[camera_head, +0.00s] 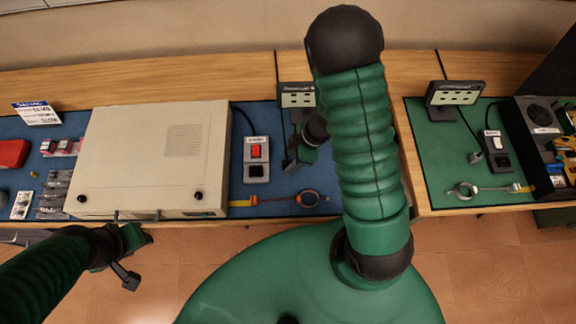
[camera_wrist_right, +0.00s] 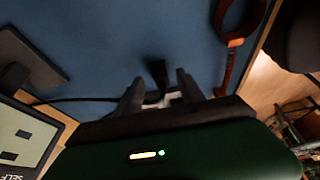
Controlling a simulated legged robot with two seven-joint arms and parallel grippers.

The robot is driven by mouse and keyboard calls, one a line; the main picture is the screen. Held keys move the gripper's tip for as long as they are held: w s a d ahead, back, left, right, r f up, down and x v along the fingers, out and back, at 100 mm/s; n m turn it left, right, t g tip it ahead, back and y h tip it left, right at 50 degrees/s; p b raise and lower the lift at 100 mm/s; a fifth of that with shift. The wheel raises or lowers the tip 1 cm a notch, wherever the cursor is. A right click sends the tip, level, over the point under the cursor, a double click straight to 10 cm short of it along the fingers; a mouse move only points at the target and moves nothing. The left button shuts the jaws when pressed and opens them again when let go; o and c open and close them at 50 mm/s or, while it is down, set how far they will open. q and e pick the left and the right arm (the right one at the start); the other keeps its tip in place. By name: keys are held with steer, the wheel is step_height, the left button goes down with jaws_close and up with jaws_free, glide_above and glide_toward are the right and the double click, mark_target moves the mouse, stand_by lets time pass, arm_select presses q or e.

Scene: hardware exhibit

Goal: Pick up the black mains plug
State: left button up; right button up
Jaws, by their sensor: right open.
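My right gripper (camera_head: 297,158) is over the blue mat, right of the switched socket box. In the right wrist view its two fingers (camera_wrist_right: 160,90) stand apart, open. A small black piece (camera_wrist_right: 158,72), which looks like the mains plug, shows between and just beyond the fingertips. A black cable (camera_wrist_right: 75,99) runs in from the left to the fingers. I cannot tell whether the fingers touch the plug. In the head view my arm and gripper hide this plug. My left gripper (camera_head: 132,262) hangs in front of the bench, away from the plug; its jaw state is unclear.
The socket box (camera_head: 256,150) with a red switch and a large beige case (camera_head: 150,155) stand left of my right gripper. An orange strap with a ring (camera_head: 308,199) lies at the front edge. A small display stand (camera_head: 297,94) is behind. A second bench (camera_head: 430,170) is right.

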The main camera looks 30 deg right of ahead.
steer(key=shift+x, duration=1.15)
steer(key=shift+a+r, duration=0.15)
steer(key=shift+a, duration=0.2)
steer(key=c, duration=0.9)
steer(key=shift+d, duration=0.25)
jaws_close()
